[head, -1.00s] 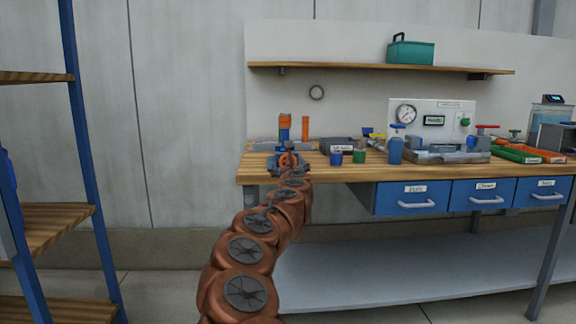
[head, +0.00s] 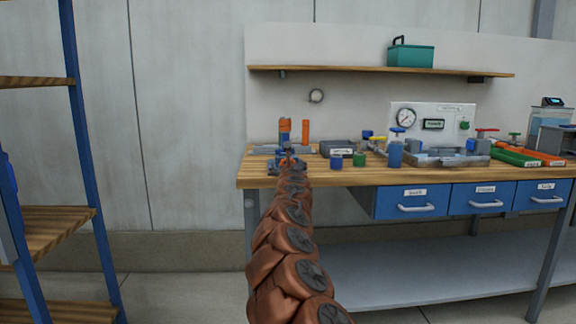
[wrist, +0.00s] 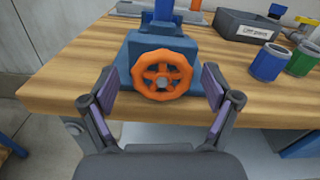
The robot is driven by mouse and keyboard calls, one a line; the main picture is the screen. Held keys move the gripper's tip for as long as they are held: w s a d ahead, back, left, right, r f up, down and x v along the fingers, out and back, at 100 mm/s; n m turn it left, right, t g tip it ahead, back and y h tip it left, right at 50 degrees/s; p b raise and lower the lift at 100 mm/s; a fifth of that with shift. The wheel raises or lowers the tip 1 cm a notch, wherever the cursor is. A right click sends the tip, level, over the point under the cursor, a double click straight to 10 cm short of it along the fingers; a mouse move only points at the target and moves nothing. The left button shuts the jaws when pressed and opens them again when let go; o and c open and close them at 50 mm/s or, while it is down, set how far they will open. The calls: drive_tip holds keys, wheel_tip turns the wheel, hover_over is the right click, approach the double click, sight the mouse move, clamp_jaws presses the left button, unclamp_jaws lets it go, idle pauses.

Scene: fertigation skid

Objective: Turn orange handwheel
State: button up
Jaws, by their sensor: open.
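The orange handwheel (wrist: 162,75) is a spoked ring with a pale hub on the front of a blue valve body (wrist: 137,46). The body stands near the front edge of the wooden bench, at its left end. My gripper (wrist: 161,82) is open and empty, with one finger on each side of the wheel in the wrist view. I cannot tell if the fingers touch the rim. In the head view my arm hides the handwheel and most of the blue body (head: 290,160).
The wooden bench top (wrist: 60,75) has free room left of the valve. A grey bin (wrist: 246,30), a blue cup (wrist: 270,62) and a green cup (wrist: 302,58) stand to the right. A blue-framed shelf rack (head: 82,150) stands at the far left.

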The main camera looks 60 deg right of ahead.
drive_tip(key=shift+w+d, duration=0.25)
drive_tip(key=shift+d, duration=0.2)
drive_tip(key=c, duration=1.2)
